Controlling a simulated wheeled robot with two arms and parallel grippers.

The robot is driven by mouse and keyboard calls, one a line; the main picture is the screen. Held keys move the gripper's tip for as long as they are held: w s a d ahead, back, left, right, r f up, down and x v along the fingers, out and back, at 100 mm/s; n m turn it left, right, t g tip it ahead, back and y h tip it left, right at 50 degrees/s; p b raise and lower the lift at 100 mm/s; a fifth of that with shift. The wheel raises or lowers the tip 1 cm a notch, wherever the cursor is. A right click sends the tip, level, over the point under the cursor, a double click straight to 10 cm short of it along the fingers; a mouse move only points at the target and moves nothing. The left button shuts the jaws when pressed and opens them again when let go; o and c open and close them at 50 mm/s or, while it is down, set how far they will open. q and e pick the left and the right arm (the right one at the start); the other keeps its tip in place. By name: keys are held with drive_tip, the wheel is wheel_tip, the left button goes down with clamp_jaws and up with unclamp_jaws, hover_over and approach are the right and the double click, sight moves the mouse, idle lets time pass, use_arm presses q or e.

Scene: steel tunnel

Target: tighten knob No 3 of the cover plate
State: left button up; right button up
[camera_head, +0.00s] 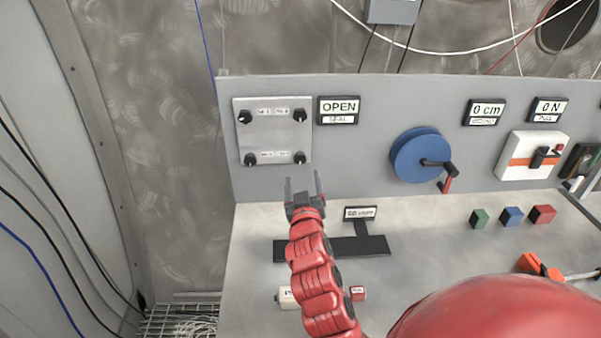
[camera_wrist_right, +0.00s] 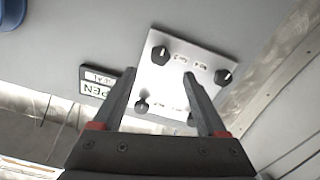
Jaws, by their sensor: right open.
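The cover plate (camera_head: 273,138) is a pale square on the grey upright panel, with a black knob near each corner. Its small labels are too blurred to read surely, so I cannot tell which knob is No 3. The lower left knob (camera_head: 250,159) and lower right knob (camera_head: 299,158) show in the head view. The right wrist view shows the plate (camera_wrist_right: 182,80) upside down, one knob mostly hidden behind a finger. My right gripper (camera_head: 303,178) is open and empty, just below the plate's lower right corner, apart from the knobs. My left gripper is out of view.
An OPEN sign (camera_head: 338,110) sits right of the plate. A blue crank wheel (camera_head: 420,155) is farther right. A black stand with a small sign (camera_head: 360,213) is on the bench near my right arm. Small coloured cubes (camera_head: 511,216) lie to the right.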

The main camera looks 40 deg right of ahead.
sight(300, 160)
drive_tip(key=p+x, duration=0.2)
drive_tip(key=x, duration=0.5)
drive_tip(key=shift+r, duration=0.15)
drive_tip(key=shift+w+d+p, duration=0.25)
drive_tip(key=shift+w+p, duration=0.1)
drive_tip(key=shift+w, duration=0.25)
clamp_jaws()
